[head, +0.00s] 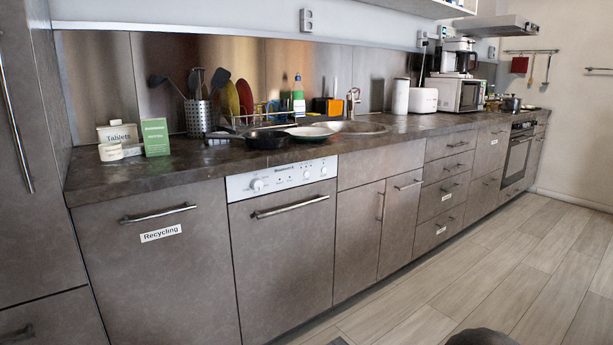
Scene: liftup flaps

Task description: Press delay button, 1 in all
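The dishwasher (280,245) is built in under the counter, left of the middle, with its grey door shut and a bar handle (290,206) across the top. Its white control panel (282,177) is above the door. A round knob (257,185) is near the panel's left end, and several small round controls sit to its right. The labels are too small to read, so I cannot tell which control is the delay button. My gripper is not in view.
The dark countertop (190,165) overhangs the panel. A black pan (268,139) is on it near the sink (350,128). The recycling cabinet (158,270) is left of the dishwasher, shut. Wooden floor (480,290) is clear at the right.

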